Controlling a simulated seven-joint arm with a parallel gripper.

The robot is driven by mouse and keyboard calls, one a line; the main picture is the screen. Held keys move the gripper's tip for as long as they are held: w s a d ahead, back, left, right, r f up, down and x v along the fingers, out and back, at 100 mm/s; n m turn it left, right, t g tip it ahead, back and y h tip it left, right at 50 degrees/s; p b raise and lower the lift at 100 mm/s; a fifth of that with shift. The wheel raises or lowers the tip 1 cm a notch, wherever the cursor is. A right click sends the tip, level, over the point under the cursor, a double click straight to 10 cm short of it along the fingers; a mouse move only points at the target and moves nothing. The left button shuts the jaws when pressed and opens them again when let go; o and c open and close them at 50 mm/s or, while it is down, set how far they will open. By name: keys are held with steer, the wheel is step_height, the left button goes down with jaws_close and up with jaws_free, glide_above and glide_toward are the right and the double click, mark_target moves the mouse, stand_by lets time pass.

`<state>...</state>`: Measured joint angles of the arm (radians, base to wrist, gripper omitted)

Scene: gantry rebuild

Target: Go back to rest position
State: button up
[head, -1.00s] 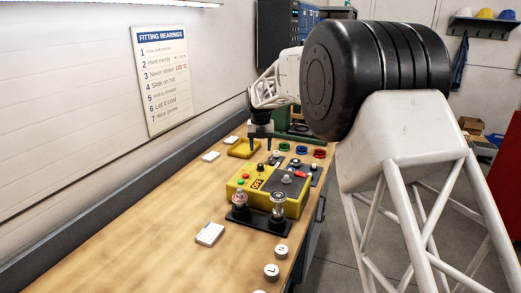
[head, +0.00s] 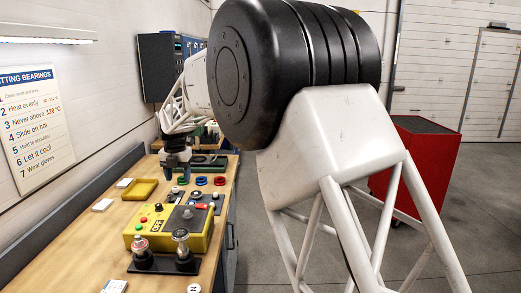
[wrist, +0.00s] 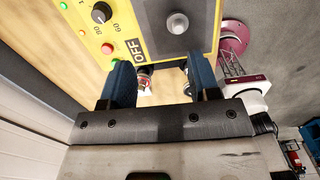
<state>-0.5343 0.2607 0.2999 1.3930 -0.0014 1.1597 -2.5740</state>
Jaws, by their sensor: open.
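My gripper (head: 176,172) hangs over the far part of the wooden bench (head: 85,228), to the right of the yellow tray in the head view. In the wrist view my gripper (wrist: 160,66) shows two blue fingers spread apart, with nothing held between them. The yellow control box (head: 140,242) with a knob, buttons and an OFF label stands nearer the camera. It also shows at the top of the wrist view (wrist: 150,12). The gap between the fingertips and the surfaces below cannot be judged exactly.
A black base (head: 165,263) with two posts stands in front of the box. The yellow tray (head: 139,189) and several coloured rings lie farther back. A dark cabinet (head: 160,66) stands at the back.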

steer(key=s+d+r+m, duration=0.3)
steer(key=s+d+m, duration=0.35)
steer(key=d, duration=0.35)
steer(key=s+d+r+m+t, duration=0.1)
steer(key=s+d+r+m, duration=0.1)
steer(key=s+d+m, duration=0.6)
steer(key=s+d+r+m, duration=0.3)
steer(key=s+d, duration=0.2)
steer(key=d, duration=0.7)
steer(key=s+d+f+m, duration=0.3)
steer(key=s+d+m, duration=0.2)
steer(key=s, duration=0.4)
steer(key=s+d+f+m, duration=0.2)
steer(key=s+d+m, duration=0.4)
steer(key=s, duration=0.4)
steer(key=s+d+f+m+t, duration=0.1)
steer(key=s+d+f+m, duration=0.2)
steer(key=s, duration=0.7)
steer(key=d+m, duration=0.2)
steer(key=m, duration=0.2)
steer(key=shift+s+d+f, duration=0.2)
steer(key=shift+d+f, duration=0.15)
